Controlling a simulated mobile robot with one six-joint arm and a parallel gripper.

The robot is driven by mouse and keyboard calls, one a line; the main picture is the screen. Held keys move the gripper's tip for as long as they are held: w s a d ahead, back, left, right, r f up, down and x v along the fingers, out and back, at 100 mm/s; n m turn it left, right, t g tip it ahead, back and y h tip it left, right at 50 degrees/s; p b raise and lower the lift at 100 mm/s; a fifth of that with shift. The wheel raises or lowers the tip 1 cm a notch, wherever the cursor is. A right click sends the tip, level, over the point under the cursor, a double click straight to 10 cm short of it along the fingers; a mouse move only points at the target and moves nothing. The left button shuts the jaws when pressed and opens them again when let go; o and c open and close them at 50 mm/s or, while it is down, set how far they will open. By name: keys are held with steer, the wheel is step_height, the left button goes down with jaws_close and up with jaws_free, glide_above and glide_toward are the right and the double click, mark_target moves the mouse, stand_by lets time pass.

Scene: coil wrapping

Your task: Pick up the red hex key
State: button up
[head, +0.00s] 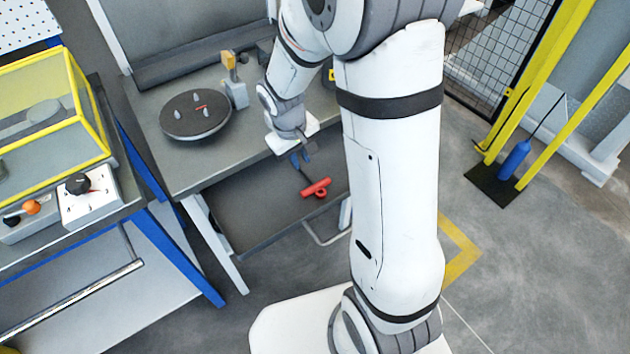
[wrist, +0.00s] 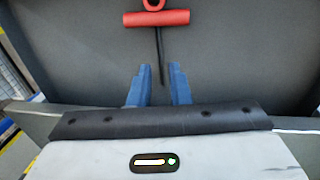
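The red hex key (head: 316,188) has a red T-shaped handle with a ring and a thin dark shaft. It lies in the dark open drawer (head: 262,218) under the workbench. In the wrist view the hex key's red handle (wrist: 156,18) is at the top, and its shaft points down toward my gripper. My gripper (wrist: 158,70) has blue fingers spread apart, with the shaft's end between or just beyond them in the picture. My gripper also shows in the head view (head: 299,158), just above the drawer near the shaft. I cannot tell its exact height.
The workbench (head: 165,150) above the drawer holds a dark round turntable (head: 195,114) with small pegs. A yellow-framed box (head: 50,110) and a control box with knobs (head: 88,195) stand at left. Yellow posts (head: 535,80) and a blue cylinder (head: 514,160) are at right.

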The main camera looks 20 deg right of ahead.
mark_target(307, 177)
steer(key=f, duration=0.3)
steer(key=d+f, duration=0.1)
steer(key=f, duration=0.2)
steer(key=shift+s+d+f, duration=0.1)
steer(key=shift+f, duration=0.05)
jaws_close()
